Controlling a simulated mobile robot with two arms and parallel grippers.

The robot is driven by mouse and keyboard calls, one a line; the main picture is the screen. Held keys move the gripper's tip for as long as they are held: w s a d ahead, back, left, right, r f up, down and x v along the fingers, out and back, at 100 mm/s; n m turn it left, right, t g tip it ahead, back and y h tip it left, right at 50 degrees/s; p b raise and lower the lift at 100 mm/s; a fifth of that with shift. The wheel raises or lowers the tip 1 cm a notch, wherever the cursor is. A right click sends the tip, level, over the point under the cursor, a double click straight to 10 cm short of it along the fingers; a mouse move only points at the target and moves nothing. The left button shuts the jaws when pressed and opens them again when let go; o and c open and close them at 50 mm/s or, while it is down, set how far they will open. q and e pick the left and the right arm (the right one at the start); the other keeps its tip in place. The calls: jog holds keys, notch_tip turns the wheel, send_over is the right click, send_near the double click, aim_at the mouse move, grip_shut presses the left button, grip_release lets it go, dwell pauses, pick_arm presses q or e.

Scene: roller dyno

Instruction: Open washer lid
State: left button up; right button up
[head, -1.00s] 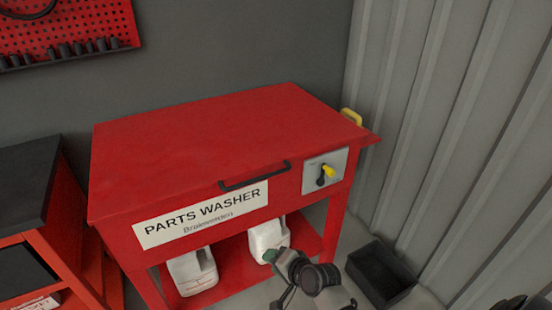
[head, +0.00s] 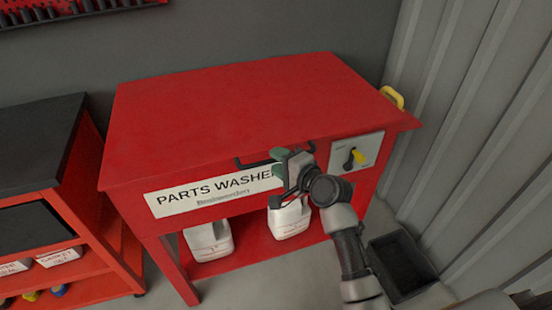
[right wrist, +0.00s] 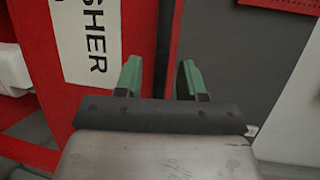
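The red parts washer (head: 250,110) stands against the wall in the head view, its flat lid (head: 240,95) shut. A black bar handle (head: 250,163) runs along the lid's front edge, partly hidden behind my right gripper. My right gripper (head: 282,162), with green fingertips, is in front of the handle's right part. The right wrist view shows its two fingers (right wrist: 158,82) apart, with the washer's red front and lid edge beyond them. My left gripper is not in view.
A control plate (head: 354,153) with a yellow knob is right of the gripper. White jugs (head: 290,217) stand on the washer's lower shelf. A black bin (head: 402,266) is on the floor at right. A red-orange cart (head: 75,268) stands at left.

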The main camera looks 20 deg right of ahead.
jog(key=shift+w+a+f, duration=0.1)
jog(key=shift+w+a, duration=0.2)
jog(key=shift+w, duration=0.3)
grip_shut()
